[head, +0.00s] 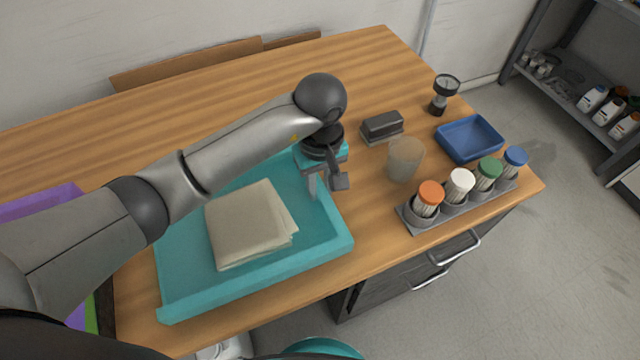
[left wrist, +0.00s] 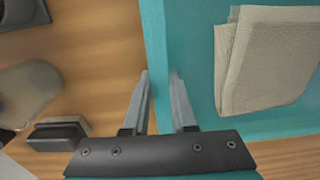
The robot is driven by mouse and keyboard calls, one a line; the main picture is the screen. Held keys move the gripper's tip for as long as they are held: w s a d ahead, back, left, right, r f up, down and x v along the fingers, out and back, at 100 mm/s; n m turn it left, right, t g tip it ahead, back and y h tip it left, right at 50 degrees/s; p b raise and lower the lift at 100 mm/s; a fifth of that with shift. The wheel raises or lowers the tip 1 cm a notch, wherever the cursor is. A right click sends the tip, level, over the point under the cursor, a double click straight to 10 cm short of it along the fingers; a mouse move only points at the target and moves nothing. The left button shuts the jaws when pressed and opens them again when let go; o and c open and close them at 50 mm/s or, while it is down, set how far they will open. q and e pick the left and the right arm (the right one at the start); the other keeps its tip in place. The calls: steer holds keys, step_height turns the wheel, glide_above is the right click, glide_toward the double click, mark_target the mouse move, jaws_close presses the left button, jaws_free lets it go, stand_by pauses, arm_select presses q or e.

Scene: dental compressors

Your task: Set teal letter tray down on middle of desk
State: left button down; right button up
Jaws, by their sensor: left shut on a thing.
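The teal letter tray (head: 256,284) is at the front of the wooden desk, left of the jars, with a folded beige cloth (head: 245,225) in it. I cannot tell whether its base touches the desk. My left gripper (head: 327,190) is shut on the tray's right side wall, one finger on each side. The left wrist view shows the fingers (left wrist: 160,82) around the teal wall (left wrist: 157,45), with the cloth (left wrist: 262,60) beside them. My arm hides the tray's back left part. My right gripper is not in view.
Right of the tray are a frosted cup (head: 405,160), a dark eraser-like block (head: 382,126), a rack (head: 412,226) of lidded jars, a blue tray (head: 468,140) and a small dark stand (head: 442,95). Purple and green items (head: 40,205) lie left. The back of the desk is clear.

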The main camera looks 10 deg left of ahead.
arm_select(q)
steer(key=c, duration=0.7)
jaws_free()
steer(key=shift+f, duration=0.1)
step_height(320, 180, up, 12)
steer(key=shift+r+p, duration=0.15)
steer(key=shift+p, duration=0.5)
